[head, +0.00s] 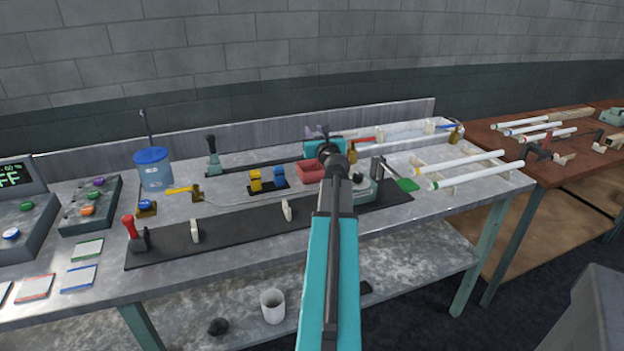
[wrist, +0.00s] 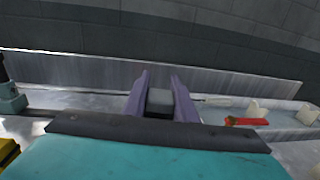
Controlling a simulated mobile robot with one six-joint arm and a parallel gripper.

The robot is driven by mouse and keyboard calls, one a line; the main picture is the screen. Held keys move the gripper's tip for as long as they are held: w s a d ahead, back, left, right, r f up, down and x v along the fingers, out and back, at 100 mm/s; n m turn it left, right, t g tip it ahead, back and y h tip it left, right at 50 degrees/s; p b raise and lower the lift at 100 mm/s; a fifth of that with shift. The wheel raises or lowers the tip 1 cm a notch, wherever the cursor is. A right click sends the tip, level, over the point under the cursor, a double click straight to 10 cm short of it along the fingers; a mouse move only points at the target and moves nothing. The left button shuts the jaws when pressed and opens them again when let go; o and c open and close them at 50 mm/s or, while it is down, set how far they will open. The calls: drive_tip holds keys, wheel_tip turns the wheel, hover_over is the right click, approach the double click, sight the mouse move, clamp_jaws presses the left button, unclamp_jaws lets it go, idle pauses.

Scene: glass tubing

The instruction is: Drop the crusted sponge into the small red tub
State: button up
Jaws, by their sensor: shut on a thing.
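My gripper (wrist: 158,95) shows two purple fingers in the wrist view, shut on a small grey block that looks like the crusted sponge (wrist: 160,102). In the head view my gripper (head: 317,131) is at the far side of the bench, beyond the small red tub. The sponge cannot be made out in the head view. The small red tub (head: 309,173) stands on the bench in the middle, partly hidden behind my arm. Its inside is hard to see. The tub does not show in the wrist view.
Yellow and blue blocks (head: 267,180) stand left of the tub. A blue-lidded container (head: 154,169) is farther left. A green-grey device (head: 365,186) is just right of my arm. White tubes (head: 460,168) lie on racks at the right. A metal backboard (head: 240,125) runs along the rear.

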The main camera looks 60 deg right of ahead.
drive_tip(key=shift+f+b, duration=1)
drive_tip(key=shift+f, duration=0.3)
drive_tip(key=shift+w, duration=0.1)
drive_tip(key=o, duration=1.1)
drive_tip(key=shift+a, duration=0.1)
